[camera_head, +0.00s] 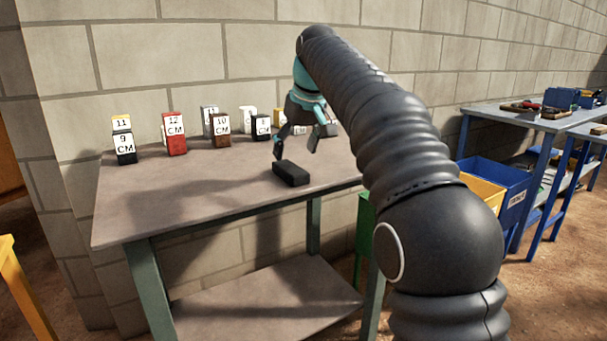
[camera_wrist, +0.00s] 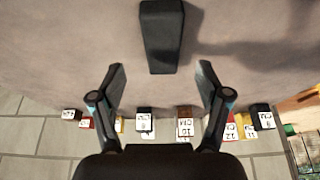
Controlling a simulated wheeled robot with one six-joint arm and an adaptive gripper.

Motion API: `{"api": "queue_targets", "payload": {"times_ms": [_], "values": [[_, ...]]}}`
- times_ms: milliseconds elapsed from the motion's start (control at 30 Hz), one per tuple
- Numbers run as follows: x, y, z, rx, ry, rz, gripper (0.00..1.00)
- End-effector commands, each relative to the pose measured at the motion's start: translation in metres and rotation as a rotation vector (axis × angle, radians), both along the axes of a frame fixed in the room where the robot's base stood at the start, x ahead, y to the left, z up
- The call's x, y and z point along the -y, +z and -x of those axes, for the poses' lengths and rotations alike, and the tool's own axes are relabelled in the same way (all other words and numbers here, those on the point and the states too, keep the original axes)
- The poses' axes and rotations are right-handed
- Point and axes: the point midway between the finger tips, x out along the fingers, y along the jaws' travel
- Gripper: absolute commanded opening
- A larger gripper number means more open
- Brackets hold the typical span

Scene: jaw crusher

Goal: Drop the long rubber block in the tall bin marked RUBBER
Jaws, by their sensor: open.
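The long rubber block (camera_head: 291,173) is black and lies flat near the front edge of the grey table. It also shows in the wrist view (camera_wrist: 162,36), at the top centre, beyond the fingertips and clear of them. My gripper (camera_head: 294,143) is above the table, just over and behind the block, with its fingers spread and nothing between them. The open fingers also show in the wrist view (camera_wrist: 160,72). A green bin (camera_head: 365,238) and a blue bin (camera_head: 514,192) stand to the right of the table, partly behind my arm. I cannot read a RUBBER mark on either.
Several labelled blocks stand along the back of the table (camera_head: 140,205), including a red one (camera_head: 174,134) and a brown one (camera_head: 220,130). A brick wall (camera_head: 180,60) is close behind. A yellow bin (camera_head: 483,194) and blue-framed tables (camera_head: 500,118) are at the right.

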Motion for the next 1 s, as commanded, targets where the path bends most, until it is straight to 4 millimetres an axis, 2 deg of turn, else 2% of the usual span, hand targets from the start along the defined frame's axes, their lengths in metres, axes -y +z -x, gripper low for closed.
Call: {"api": "queue_targets", "payload": {"times_ms": [167, 500, 767, 867, 1000], "values": [[-0.003, -0.007, -0.001, 0.0, 0.002, 0.0, 0.76], [-0.013, -0.047, -0.013, -0.001, 0.002, 0.0, 0.76], [-0.014, -0.05, -0.015, 0.0, 0.002, 0.001, 0.76], [-0.014, -0.05, -0.015, 0.0, 0.002, 0.001, 0.54], [-0.014, -0.05, -0.015, 0.0, 0.002, 0.001, 0.19]]}}
